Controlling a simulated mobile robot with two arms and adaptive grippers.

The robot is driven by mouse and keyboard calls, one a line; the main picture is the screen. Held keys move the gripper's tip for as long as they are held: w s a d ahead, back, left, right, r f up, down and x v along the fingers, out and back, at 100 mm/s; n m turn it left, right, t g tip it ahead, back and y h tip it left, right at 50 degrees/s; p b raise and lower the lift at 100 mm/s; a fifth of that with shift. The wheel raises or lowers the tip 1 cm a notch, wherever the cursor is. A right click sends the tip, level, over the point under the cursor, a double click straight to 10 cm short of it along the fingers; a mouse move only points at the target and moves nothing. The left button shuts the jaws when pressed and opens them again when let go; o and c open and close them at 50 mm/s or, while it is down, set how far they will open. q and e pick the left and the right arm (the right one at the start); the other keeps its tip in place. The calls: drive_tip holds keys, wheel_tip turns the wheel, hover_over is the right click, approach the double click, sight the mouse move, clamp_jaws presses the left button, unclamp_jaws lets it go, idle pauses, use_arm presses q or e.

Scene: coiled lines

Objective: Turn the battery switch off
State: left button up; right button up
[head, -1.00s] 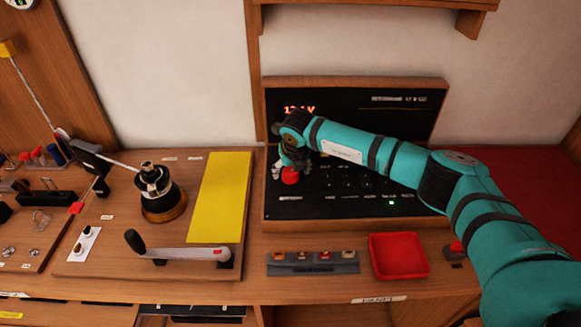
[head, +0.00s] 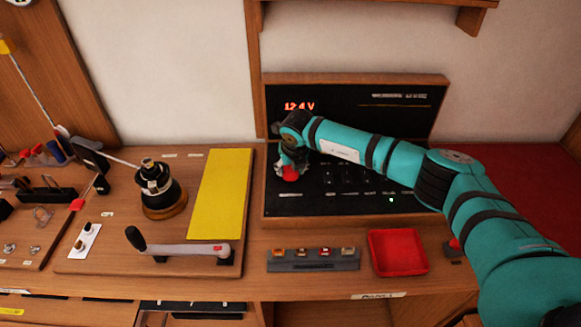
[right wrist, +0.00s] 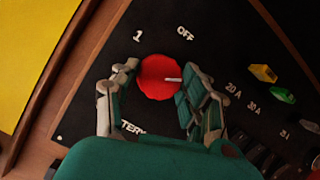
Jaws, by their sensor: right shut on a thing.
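The battery switch is a red round knob (head: 290,174) at the left of the black panel (head: 410,205). In the right wrist view the red knob (right wrist: 155,72) sits between my fingers, with a white pointer mark aimed to the right. My right gripper (head: 289,165) is shut on the knob, also in the right wrist view (right wrist: 158,84). Part of the "BATTERY" label is hidden by a finger. My left gripper is not in view.
A red display (head: 299,106) glows above the knob. Fuses (right wrist: 262,73) in yellow and green sit right of it. A red tray (head: 398,252), a fuse strip (head: 312,260), a crank handle (head: 180,248) and a winch (head: 160,190) stand in front and left.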

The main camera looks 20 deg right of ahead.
drive_tip(key=shift+d+f+n+y+b, duration=0.1)
drive_tip(key=shift+f+n+y+b, duration=0.15)
drive_tip(key=shift+n+b, duration=0.65)
drive_tip(key=n+y+b, duration=0.1)
drive_tip(key=n+b, duration=0.2)
drive_tip(key=b, duration=0.2)
drive_tip(key=shift+d+n+y, duration=0.1)
drive_tip(key=shift+n+y, duration=0.25)
drive_tip(key=shift+n, duration=0.05)
drive_tip(key=n+g+y+b, duration=0.1)
drive_tip(key=n+b, duration=0.1)
drive_tip(key=shift+r+n, duration=0.1)
drive_tip(key=shift+n, duration=0.2)
drive_tip(key=shift+w+d+r+n+g+y+b, duration=0.1)
drive_tip(key=shift+n+g+y+b, duration=0.1)
drive_tip(key=shift+n+b, duration=0.55)
drive_tip(key=shift+r+n+g+y+b, duration=0.1)
drive_tip(key=shift+n+g+y+b, duration=0.1)
drive_tip(key=shift+n+b, duration=0.5)
drive_tip(key=shift+n, duration=0.35)
drive_tip(key=o, duration=1.2)
drive_tip(key=shift+c, duration=0.2)
